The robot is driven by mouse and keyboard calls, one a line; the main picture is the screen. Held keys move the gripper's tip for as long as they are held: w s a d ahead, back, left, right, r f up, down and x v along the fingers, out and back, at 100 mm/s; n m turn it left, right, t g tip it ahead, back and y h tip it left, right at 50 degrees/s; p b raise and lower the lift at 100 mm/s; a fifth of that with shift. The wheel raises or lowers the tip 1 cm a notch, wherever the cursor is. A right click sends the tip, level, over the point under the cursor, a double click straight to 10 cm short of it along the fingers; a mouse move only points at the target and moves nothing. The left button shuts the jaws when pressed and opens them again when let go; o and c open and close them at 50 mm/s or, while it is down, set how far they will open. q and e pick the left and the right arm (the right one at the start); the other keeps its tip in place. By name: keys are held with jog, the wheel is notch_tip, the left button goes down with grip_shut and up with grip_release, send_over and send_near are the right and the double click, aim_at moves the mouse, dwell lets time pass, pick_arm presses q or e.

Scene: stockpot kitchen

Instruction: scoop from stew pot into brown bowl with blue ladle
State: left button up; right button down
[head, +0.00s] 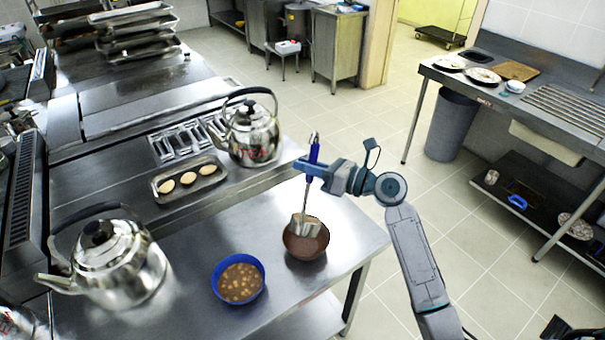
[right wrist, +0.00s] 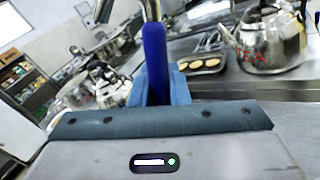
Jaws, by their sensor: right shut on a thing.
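My right gripper (head: 314,172) is shut on the blue handle of the ladle (head: 314,152), which it holds upright. The handle also shows between the fingers in the right wrist view (right wrist: 155,55). The ladle's metal scoop is at the brown bowl (head: 306,247), overlapping its opening; I cannot tell whether it touches the bowl or what it holds. A round blue vessel (head: 217,289) with brown chunky stew (head: 240,281) stands to the left of the brown bowl; it is the only stew container I see. My left gripper is not in view.
A kettle (head: 120,272) stands at the front left, another (head: 252,135) behind the brown bowl. A small tray (head: 158,196) with several round pale pieces lies beside the far kettle. The steel table (head: 345,232) is clear right of the brown bowl, up to its edge.

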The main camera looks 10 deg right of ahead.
jog(key=w+d+m, duration=0.1)
jog(key=w+d+f+m+b, duration=0.1)
jog(key=w, duration=0.1)
jog(key=shift+w+d+m+b, duration=0.15)
jog(key=shift+d+m+b, duration=0.15)
jog(key=w+d+f+m+p, duration=0.2)
jog(key=w+d+f+m, duration=0.2)
jog(key=w+f+m, duration=0.1)
jog(key=w+d+f+m+p, duration=0.3)
jog(key=w+f+m, duration=0.3)
jog(key=f, duration=0.3)
jog(key=shift+d+m+p, duration=0.35)
jog(key=shift+d+m, duration=0.45)
jog(key=shift+d, duration=0.1)
dwell(0.4)
dwell(1.9)
